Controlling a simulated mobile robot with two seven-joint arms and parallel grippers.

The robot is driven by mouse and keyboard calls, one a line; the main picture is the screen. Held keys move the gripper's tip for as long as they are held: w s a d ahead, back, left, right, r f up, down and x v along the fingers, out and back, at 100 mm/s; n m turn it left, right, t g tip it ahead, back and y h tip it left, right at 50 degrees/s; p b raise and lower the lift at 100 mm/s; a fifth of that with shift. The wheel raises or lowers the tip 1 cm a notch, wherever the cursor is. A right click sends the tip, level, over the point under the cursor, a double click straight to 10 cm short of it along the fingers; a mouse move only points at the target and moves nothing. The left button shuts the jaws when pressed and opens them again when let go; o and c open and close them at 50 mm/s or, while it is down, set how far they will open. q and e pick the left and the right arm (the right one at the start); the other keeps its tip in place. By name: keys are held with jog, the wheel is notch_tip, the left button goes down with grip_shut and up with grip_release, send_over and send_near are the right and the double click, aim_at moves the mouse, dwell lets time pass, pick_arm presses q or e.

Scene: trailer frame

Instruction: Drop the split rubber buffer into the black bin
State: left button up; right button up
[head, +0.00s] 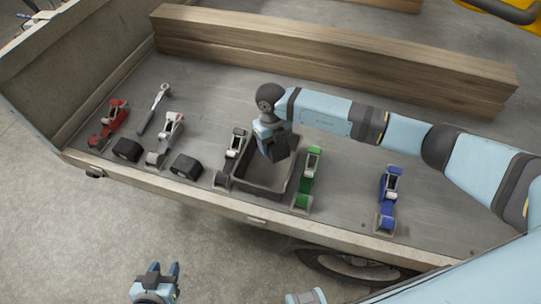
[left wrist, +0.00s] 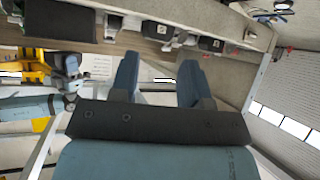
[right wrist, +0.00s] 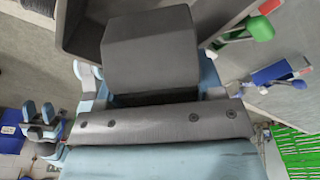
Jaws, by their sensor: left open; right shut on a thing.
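The black bin (head: 262,178) stands on the trailer bed, between a grey clamp and a green clamp. My right gripper (head: 272,143) is over the bin, shut on a dark rubber buffer (head: 281,149). In the right wrist view the held buffer (right wrist: 150,52) fills the space in front of the gripper, with the bin's wall (right wrist: 85,35) behind it. No split shows on the faces in view. Two other dark buffers (head: 127,149) (head: 186,167) lie on the bed to the left. My left gripper (head: 158,278) is open and empty, outside the trailer's near edge.
Red (head: 110,125), silver (head: 166,138), grey (head: 231,158), green (head: 309,178) and blue (head: 389,198) clamps line the near side. A ratchet (head: 153,108) lies at the left. Long timber beams (head: 330,62) lie along the back. Bare bed shows between the green and blue clamps.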

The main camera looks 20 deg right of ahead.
jog(key=shift+f, duration=0.15)
notch_tip(320, 180, down, 6)
jog(key=b, duration=0.4)
jog(key=shift+r, duration=0.2)
jog(key=o, duration=1.1)
pick_arm(q)
jog(key=f, duration=0.2)
jog(key=shift+w+d+f, duration=0.15)
jog(key=shift+d+f, duration=0.05)
jog(key=shift+f, duration=0.2)
pick_arm(e)
jog(key=shift+o, duration=0.3)
pick_arm(q)
jog(key=shift+f, duration=0.1)
pick_arm(e)
jog(key=shift+r, duration=0.1)
